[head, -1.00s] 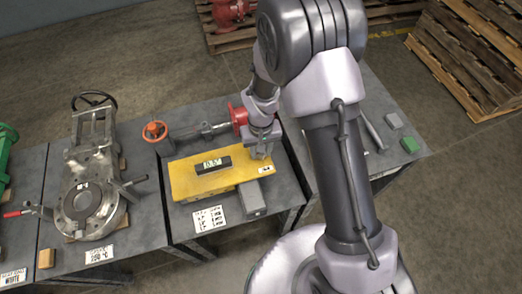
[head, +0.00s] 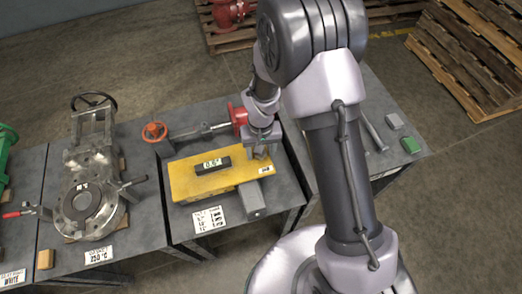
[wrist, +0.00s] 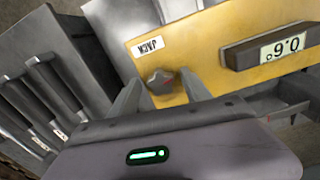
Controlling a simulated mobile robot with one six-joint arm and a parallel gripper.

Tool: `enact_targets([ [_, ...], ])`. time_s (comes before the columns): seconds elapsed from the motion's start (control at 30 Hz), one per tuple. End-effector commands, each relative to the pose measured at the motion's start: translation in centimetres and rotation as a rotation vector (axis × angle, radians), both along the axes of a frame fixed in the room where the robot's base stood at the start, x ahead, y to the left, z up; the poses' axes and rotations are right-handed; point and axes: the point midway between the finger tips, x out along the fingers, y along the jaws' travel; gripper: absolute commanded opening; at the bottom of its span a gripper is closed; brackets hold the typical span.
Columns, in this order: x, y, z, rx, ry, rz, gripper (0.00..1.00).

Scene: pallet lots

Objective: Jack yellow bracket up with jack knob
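The yellow bracket (head: 185,184) lies on the middle bench with a dark readout block (head: 212,166) on top that appears to read about 0.6. In the wrist view the bracket (wrist: 205,45) carries a JACK label (wrist: 148,46) and, beside it, the grey lobed jack knob (wrist: 160,82) with a small red mark. My gripper (head: 261,153) is at the bracket's right end. In the wrist view my gripper (wrist: 160,77) is open, with one finger on each side of the knob. A gap shows at the right finger; contact on the left cannot be told.
A red-flanged shaft with an orange handwheel (head: 154,132) lies behind the bracket. A grey block (head: 251,198) and a paper label (head: 209,219) are in front. A metal valve (head: 88,205) stands on the left bench. Wooden pallets (head: 475,60) are at the back right.

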Motion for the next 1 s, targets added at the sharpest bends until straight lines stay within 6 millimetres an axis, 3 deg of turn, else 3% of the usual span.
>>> enact_targets([
  [0.17,0.1,0.0,0.3,0.0,-0.002,0.0,0.56],
  [0.27,0.1,0.0,1.6,0.0,-0.003,0.0,0.56],
  [0.7,0.1,0.1,14.8,0.002,-0.004,0.0,0.56],
  [0.83,0.0,0.0,16.8,0.0,-0.002,0.0,0.56],
  [1.0,0.0,0.0,17.5,0.0,-0.001,0.0,0.56],
])
